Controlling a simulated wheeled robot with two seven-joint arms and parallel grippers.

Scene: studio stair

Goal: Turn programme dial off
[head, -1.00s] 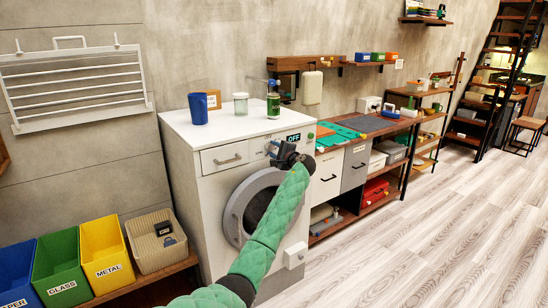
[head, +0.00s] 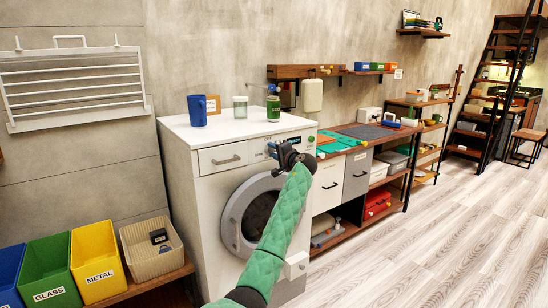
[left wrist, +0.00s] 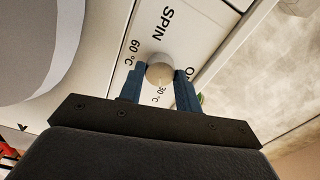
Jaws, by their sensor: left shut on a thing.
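The white washing machine (head: 215,180) stands against the wall in the head view, with its round door (head: 233,225) shut. The programme dial (left wrist: 160,68) is a round pale knob in the left wrist view. Around it I read SPIN, 60 °C, 30 °C and a partly hidden label starting with O. My left gripper (left wrist: 160,82) has one blue finger on each side of the dial and is shut on it. I cannot tell where the dial points. My right gripper is not in view.
A blue cup (head: 197,110), a jar (head: 240,107) and a green bottle (head: 273,106) stand on the machine top. Coloured bins (head: 97,262) and a beige basket (head: 152,256) are at the left. A workbench (head: 352,146) adjoins on the right. The floor (head: 440,230) at right is clear.

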